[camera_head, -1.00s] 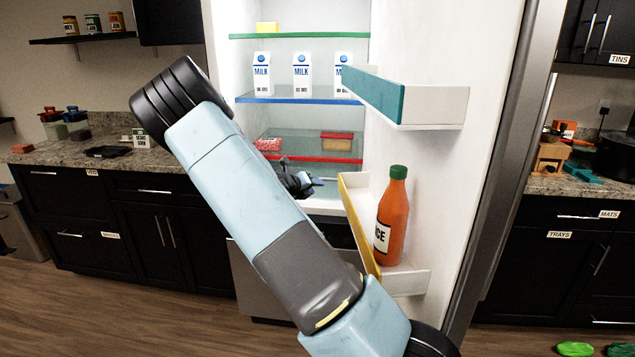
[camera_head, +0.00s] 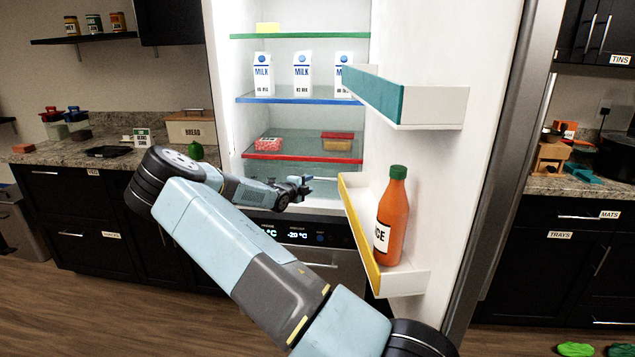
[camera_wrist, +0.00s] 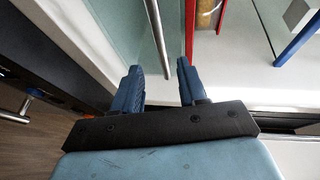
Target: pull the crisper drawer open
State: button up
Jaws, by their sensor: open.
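The crisper drawer (camera_head: 262,170) sits under the red-edged shelf in the open fridge; its pale see-through front (camera_wrist: 118,25) shows in the wrist view. Its grey bar handle (camera_head: 325,179) is partly behind my gripper in the head view. My gripper (camera_head: 304,185) is at the drawer front, open and empty. In the wrist view the handle (camera_wrist: 156,38) runs down into the gap between the two blue fingers (camera_wrist: 158,75), with space visible on both sides. I cannot tell how deep it sits between them. The drawer looks shut.
The open fridge door, at right, carries a yellow-fronted bin (camera_head: 355,228) with an orange juice bottle (camera_head: 392,215), close to my gripper's right. A teal-fronted bin (camera_head: 373,95) is above. The red-edged shelf (camera_head: 300,157) holds two food packs. Floor is clear at left.

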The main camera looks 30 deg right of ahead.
jog(key=x, duration=0.8)
jog(key=shift+d, duration=0.2)
jog(key=shift+w, duration=0.1)
grip_shut()
jog(key=shift+a+f, duration=0.1)
